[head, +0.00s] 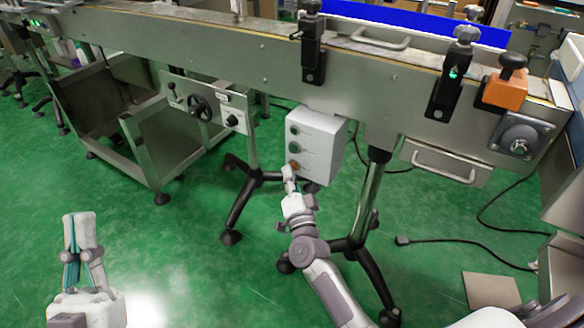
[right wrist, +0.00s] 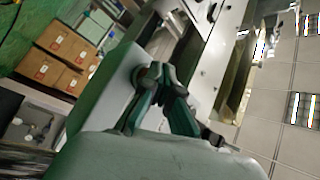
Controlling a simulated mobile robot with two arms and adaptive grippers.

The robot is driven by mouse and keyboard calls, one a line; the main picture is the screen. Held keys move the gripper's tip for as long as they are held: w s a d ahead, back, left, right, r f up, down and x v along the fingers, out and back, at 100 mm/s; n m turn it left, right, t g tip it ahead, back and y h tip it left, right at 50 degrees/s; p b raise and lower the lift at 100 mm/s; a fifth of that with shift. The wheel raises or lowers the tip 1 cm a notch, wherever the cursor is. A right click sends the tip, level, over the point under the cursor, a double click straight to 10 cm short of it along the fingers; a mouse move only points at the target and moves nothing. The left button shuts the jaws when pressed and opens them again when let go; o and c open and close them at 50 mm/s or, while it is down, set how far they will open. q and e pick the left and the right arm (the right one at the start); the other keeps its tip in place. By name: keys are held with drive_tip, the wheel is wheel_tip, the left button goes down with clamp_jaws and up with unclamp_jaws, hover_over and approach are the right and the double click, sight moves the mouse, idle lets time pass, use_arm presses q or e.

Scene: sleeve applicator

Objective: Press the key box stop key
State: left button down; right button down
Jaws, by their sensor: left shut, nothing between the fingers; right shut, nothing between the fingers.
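The key box (head: 318,145) is a pale grey box mounted under the conveyor's side in the head view. Its left face carries a column of three round keys: two dark greenish ones above and an orange-red key (head: 294,165) at the bottom. Their labels are too small to read. My right gripper (head: 288,174) is shut and empty, its tip at or just below the orange-red key; I cannot tell whether it touches. In the right wrist view its fingers (right wrist: 150,75) are beside a pale box face, and the keys are hidden. My left gripper (head: 80,220) is shut and empty, far from the box.
The conveyor (head: 260,55) runs above the key box. A handwheel (head: 200,107) is to the left, and a metal cart (head: 150,135) stands beyond it. Green floor is open around my left gripper.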

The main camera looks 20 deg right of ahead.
use_arm(q)
drive_tip(key=shift+w+d+f+g+y+p, duration=0.1)
drive_tip(key=shift+w+f+g+y+p, duration=0.3)
drive_tip(key=shift+w+f+g, duration=0.55)
use_arm(e)
drive_tip(key=shift+s+a, duration=0.5)
drive_tip(key=shift+a, duration=0.15)
